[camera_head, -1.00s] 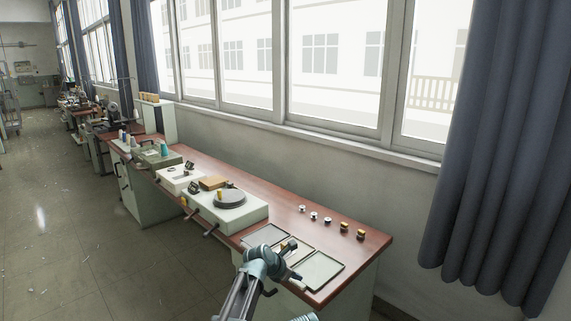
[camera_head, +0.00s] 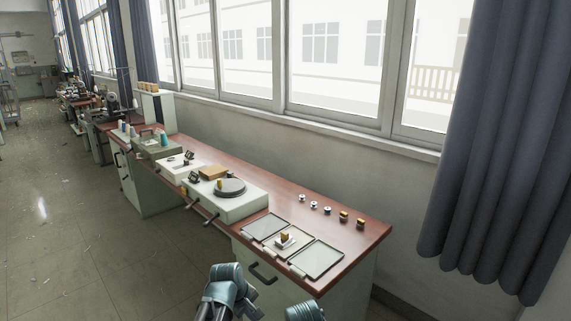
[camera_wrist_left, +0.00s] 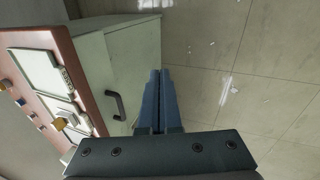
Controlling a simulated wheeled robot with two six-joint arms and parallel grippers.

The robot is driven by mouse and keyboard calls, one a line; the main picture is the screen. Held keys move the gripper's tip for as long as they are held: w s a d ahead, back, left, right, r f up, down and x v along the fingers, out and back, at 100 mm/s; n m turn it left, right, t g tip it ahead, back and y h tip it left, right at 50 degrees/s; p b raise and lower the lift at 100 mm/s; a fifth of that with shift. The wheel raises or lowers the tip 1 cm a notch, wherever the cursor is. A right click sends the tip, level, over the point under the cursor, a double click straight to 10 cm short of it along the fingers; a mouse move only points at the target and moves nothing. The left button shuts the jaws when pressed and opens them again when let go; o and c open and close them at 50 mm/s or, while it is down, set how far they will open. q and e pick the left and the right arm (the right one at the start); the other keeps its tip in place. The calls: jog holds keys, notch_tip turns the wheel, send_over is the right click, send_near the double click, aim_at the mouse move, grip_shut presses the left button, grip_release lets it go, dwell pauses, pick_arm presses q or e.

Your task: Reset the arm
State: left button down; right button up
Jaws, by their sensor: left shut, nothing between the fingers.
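My left gripper (camera_wrist_left: 160,76) is shut and empty in the left wrist view. Its two blue-grey fingers lie together, over the floor beside the desk cabinet. In the head view, part of my left arm (camera_head: 226,285) shows at the bottom, in front of the desk; the fingertips cannot be made out there. Another teal piece of my own body (camera_head: 304,312) shows at the bottom edge. My right gripper is not in view.
A red-brown desk (camera_head: 362,243) carries flat grey trays (camera_head: 318,260), a small white-and-gold piece (camera_head: 285,239), several spools (camera_head: 344,216) and a white machine with a round plate (camera_head: 230,187). A cabinet handle (camera_wrist_left: 116,106) juts out nearby.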

pick_arm(q)
jog(key=s+a+f+m+g+y, duration=0.1)
jog(key=s+a+m, duration=0.3)
jog(key=s+m, duration=0.15)
jog(key=s+a+m+g+y, duration=0.1)
jog(key=s+a+m, duration=0.25)
jog(key=s, duration=0.25)
jog(key=s+d+f+m+g+y+b, duration=0.1)
jog(key=s+d+f+m+b, duration=0.15)
jog(key=d+f+b, duration=0.25)
jog(key=s+d+f+m+y+b, duration=0.1)
jog(key=s+d+f+m+b, duration=0.1)
jog(key=s+d+f+b, duration=0.3)
notch_tip(320, 180, up, 16)
jog(key=w+p, duration=0.1)
jog(key=p, duration=1.4)
jog(key=shift+d+f+p, duration=0.2)
jog(key=shift+d+p, duration=0.15)
jog(key=shift+d, duration=0.05)
jog(key=shift+w, duration=0.1)
